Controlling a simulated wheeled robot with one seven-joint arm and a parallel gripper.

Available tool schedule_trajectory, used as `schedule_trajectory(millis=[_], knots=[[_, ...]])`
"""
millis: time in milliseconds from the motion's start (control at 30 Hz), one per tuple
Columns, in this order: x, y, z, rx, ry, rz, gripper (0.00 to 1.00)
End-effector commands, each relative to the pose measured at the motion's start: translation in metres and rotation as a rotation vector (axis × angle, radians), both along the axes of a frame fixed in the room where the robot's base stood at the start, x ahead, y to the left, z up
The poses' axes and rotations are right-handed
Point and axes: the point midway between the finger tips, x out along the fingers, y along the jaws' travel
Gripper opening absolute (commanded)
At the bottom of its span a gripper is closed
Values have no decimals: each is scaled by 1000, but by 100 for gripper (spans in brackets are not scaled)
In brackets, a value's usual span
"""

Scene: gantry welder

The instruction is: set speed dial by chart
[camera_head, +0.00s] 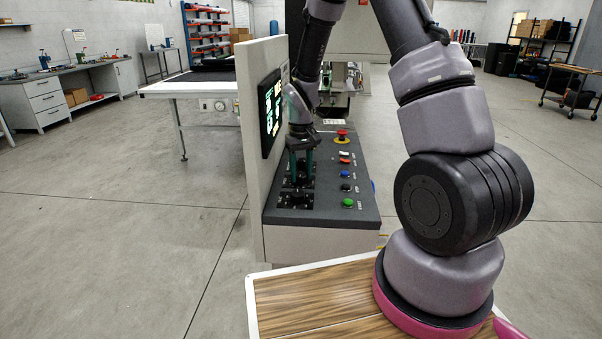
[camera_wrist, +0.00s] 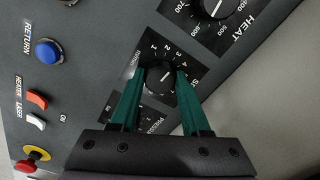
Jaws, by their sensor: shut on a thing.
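The speed dial (camera_wrist: 165,82) is a round black knob on a black plate with a number scale, seen in the wrist view. Numbers 1 to 4 show along its upper edge; a light pointer mark seems to lean to the upper right, but its exact setting is hard to read. My gripper (camera_wrist: 162,75) has its two green fingers shut on the knob's sides. They hide part of the label and scale. In the head view my gripper (camera_head: 301,172) points down onto the console. A lit screen (camera_head: 270,110) stands beside it, its text too small to read.
The heat dial (camera_wrist: 216,8) is close to the speed dial, and a partly hidden pressure plate (camera_wrist: 152,112) is on the other side. The console (camera_head: 310,215) also carries a blue button (camera_wrist: 47,51), rocker switches (camera_wrist: 37,100) and a red emergency stop (camera_wrist: 26,166).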

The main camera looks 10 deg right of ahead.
Motion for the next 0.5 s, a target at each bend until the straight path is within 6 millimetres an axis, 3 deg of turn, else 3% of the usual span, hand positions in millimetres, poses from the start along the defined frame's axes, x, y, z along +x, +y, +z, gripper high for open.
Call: schedule_trajectory(millis=[500], knots=[[1, 0, 1, 0, -3, -52, 0]])
